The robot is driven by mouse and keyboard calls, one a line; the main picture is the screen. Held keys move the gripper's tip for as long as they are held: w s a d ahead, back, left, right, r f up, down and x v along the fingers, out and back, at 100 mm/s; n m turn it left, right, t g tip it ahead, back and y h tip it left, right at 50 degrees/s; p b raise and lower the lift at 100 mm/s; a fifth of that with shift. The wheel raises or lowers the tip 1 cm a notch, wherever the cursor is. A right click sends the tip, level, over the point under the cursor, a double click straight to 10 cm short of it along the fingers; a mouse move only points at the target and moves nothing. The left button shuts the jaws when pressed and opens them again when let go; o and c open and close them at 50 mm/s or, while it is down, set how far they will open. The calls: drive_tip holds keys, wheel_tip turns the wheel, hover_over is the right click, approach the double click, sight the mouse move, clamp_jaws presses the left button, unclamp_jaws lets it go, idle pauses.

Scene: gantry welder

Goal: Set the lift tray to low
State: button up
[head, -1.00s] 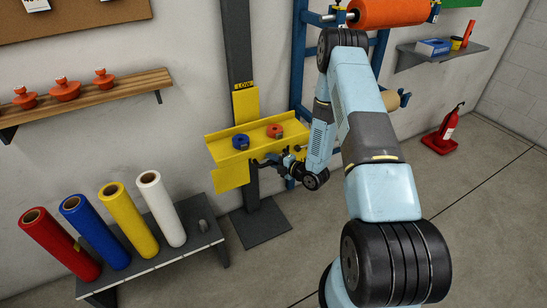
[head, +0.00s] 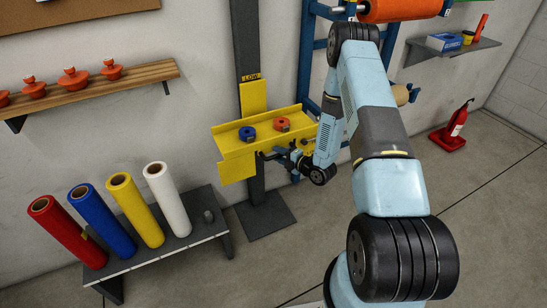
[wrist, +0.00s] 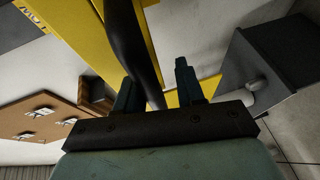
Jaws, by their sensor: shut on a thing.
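The yellow lift tray (head: 233,142) is on a dark upright column (head: 246,45), at about the middle of the head view. My gripper (head: 268,156) is at the tray's front right edge. In the wrist view, a black curved handle (wrist: 129,40) runs between the fingers of my gripper (wrist: 156,76), which is shut on it. The handle is too small to make out in the head view.
A low bench (head: 200,229) with red, blue, yellow and white rolls stands at the left. A blue rack (head: 306,60) with an orange roll (head: 400,9) stands behind my arm. The floor in front of the column is clear.

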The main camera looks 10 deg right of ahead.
idle(0.4)
drive_tip(key=shift+s+d, duration=0.25)
drive_tip(key=shift+d, duration=0.2)
drive_tip(key=v, duration=1.2)
drive_tip(key=shift+s, duration=0.4)
drive_tip(key=shift+d+r, duration=0.1)
